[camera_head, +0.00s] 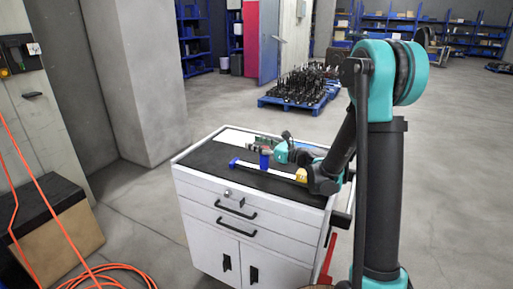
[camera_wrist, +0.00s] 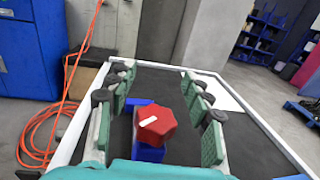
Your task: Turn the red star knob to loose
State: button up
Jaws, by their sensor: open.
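The red star knob (camera_wrist: 157,126) shows in the wrist view with a short white mark on its top face. It sits on a blue body (camera_wrist: 148,152) over the dark cart top. My gripper (camera_wrist: 157,82) is open, with one green-padded finger to the left of the knob and the other to the right. Gaps show between the pads and the knob in this view. In the head view my gripper (camera_head: 264,143) is above the cart near a blue upright part (camera_head: 264,160). I cannot make out the red knob there.
The white cart (camera_head: 205,215) has a black top with a pale rim, and drawers in front. A white bar with a blue end (camera_head: 234,162) and a yellow end (camera_head: 301,175) lies on it. Orange hose (camera_head: 60,225) and a box (camera_head: 58,235) are at left.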

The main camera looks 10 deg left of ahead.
notch_tip(320, 180, up, 8)
jog(key=shift+r, duration=0.15)
dwell(0.3)
